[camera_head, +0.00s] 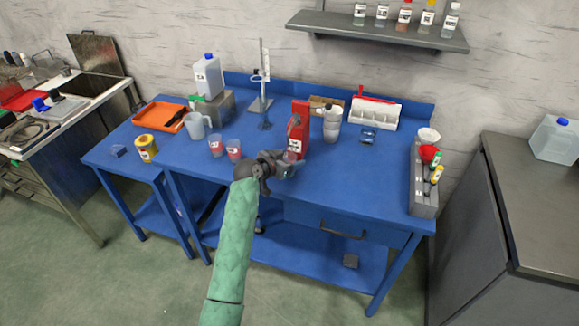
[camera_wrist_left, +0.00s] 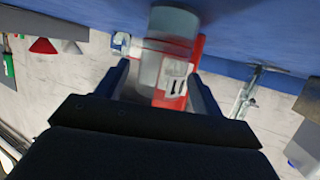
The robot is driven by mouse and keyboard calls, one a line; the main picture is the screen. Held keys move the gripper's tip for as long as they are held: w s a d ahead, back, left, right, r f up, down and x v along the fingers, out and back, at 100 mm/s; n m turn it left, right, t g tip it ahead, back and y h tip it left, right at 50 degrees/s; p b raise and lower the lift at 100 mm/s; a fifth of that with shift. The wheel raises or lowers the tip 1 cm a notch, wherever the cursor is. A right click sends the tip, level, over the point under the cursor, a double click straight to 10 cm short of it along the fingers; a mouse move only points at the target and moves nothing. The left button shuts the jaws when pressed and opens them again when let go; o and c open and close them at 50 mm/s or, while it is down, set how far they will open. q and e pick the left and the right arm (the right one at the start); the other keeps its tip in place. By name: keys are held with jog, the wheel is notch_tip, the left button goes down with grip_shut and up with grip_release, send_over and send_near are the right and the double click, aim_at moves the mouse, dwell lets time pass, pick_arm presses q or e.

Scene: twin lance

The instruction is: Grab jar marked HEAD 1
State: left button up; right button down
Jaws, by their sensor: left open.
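My left gripper (camera_head: 285,168) is over the front middle of the blue table, just in front of a red upright device (camera_head: 301,115) with a white label. In the left wrist view its two fingers (camera_wrist_left: 158,70) are apart. Between them in that view show a grey cylinder (camera_wrist_left: 168,22) and the red device (camera_wrist_left: 190,88) with its label; I cannot tell how far off they are. A pale stacked container (camera_head: 332,122) with a small label stands right of the red device. I cannot read HEAD 1 on any label. My right gripper is not in view.
Two reddish cups (camera_head: 234,149), a clear jug (camera_head: 196,126) and a yellow jar (camera_head: 146,148) stand to the left. A metal stand (camera_head: 262,85) is behind. A grey rack (camera_head: 424,190) lies at the right edge. The front right tabletop (camera_head: 360,190) is clear. Labelled bottles line the wall shelf (camera_head: 380,32).

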pick_arm(q)
jog(key=shift+d, duration=0.1)
jog(key=c, duration=1.2)
jog(key=shift+o, duration=0.2)
jog(key=shift+r, duration=0.2)
